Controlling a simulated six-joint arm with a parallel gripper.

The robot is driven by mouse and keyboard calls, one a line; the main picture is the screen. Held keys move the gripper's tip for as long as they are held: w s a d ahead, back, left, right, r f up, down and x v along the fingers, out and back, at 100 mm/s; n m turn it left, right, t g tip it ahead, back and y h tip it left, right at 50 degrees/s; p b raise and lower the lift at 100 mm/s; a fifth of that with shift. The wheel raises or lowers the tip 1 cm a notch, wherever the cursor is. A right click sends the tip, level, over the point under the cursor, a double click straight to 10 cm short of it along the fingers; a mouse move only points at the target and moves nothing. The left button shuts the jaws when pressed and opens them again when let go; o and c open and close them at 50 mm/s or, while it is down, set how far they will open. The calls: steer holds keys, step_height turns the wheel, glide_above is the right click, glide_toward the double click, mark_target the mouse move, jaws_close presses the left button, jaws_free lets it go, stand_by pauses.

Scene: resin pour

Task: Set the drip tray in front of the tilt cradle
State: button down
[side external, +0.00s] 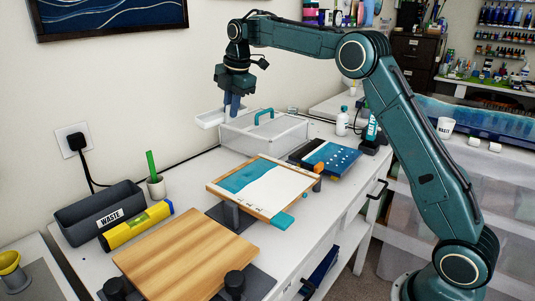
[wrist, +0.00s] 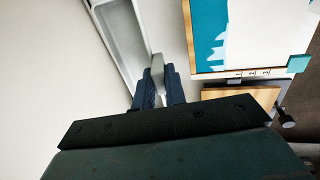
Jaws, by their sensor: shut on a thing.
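My gripper (side external: 233,104) points down at the back of the bench near the wall, shut on the white drip tray (side external: 209,119). In the wrist view, my fingers (wrist: 158,92) close on a grey tab at the tray's side, and the long shallow tray (wrist: 118,30) extends away from them. The tray looks empty and appears to be held above the bench. A blue-and-white panel (side external: 262,186) with a wooden edge rests on a dark stand, apparently the tilt cradle (side external: 232,216), mostly hidden under it. The panel also shows in the wrist view (wrist: 255,35).
A clear lidded box (side external: 265,133) with a teal handle stands beside the tray. A wooden board (side external: 185,252), yellow level (side external: 137,226), waste bin (side external: 98,212) and green-handled pot (side external: 155,185) occupy the near-left bench. A blue panel (side external: 331,158) lies to the right.

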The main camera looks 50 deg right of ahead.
steer(key=s+g, duration=0.3)
steer(key=s, duration=2.6)
step_height(320, 180, down, 17)
steer(key=shift+d+r, duration=0.2)
steer(key=shift+d, duration=0.25)
steer(key=shift+s, duration=0.1)
steer(key=shift+f, duration=2.15)
steer(key=shift+f, duration=0.15)
steer(key=c, duration=1.5)
jaws_free()
steer(key=shift+o, duration=0.2)
steer(key=shift+r, duration=0.2)
